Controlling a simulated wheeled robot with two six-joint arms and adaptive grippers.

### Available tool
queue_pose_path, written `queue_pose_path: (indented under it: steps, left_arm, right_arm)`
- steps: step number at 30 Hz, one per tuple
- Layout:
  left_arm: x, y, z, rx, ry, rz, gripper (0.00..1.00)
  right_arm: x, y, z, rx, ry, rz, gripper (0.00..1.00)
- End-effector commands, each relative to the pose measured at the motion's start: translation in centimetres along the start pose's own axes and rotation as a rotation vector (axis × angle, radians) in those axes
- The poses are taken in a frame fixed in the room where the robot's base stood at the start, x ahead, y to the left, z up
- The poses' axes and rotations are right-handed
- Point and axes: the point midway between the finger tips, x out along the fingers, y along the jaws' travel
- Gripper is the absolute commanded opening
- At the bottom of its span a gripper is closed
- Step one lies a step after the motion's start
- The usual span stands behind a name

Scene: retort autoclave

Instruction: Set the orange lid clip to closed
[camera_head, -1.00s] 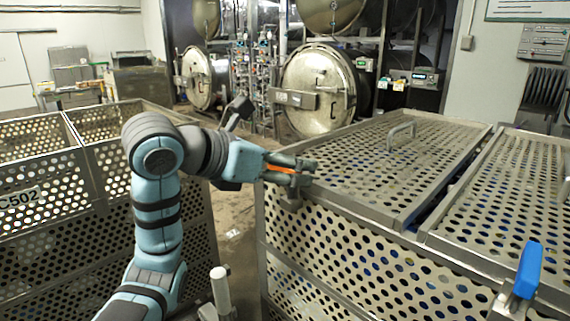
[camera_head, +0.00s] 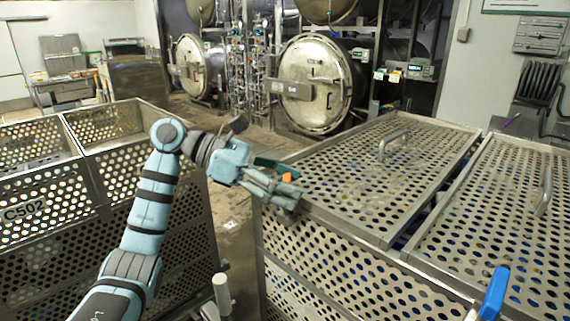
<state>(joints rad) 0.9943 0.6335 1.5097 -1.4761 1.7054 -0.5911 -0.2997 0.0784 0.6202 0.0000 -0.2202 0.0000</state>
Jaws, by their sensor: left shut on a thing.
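The perforated lid (camera_head: 355,165) lies flat on the basket and has a raised metal handle. My right gripper is not in view.
A blue clip (camera_head: 495,292) stands up at the near right edge of the basket, beside a second perforated lid (camera_head: 500,225). Another perforated basket (camera_head: 88,215), marked C502, stands at left. Round autoclave doors (camera_head: 316,87) are behind. A floor gap separates the baskets.

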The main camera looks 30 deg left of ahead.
Motion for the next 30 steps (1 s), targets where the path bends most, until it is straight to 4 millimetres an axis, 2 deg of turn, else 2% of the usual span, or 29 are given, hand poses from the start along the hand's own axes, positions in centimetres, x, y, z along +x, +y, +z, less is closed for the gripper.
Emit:
queue_pose_path:
  steps: [1, 9, 18, 30]
  left_arm:
    - [-0.2, 0.1, 0.8, 0.01, -0.003, -0.035, 0.34]
    - [0.2, 0.0, 0.6, 0.089, -0.004, -0.209, 0.34]
    - [0.3, 0.0, 0.5, 0.132, -0.002, -0.302, 0.34]
    - [0.4, 0.0, 0.4, 0.139, -0.001, -0.315, 0.34]
  right_arm:
    - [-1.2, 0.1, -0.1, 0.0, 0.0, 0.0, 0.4]
    - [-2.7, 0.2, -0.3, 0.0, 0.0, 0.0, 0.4]
    - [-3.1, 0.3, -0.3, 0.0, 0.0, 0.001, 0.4]
    - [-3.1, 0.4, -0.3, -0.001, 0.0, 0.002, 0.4]
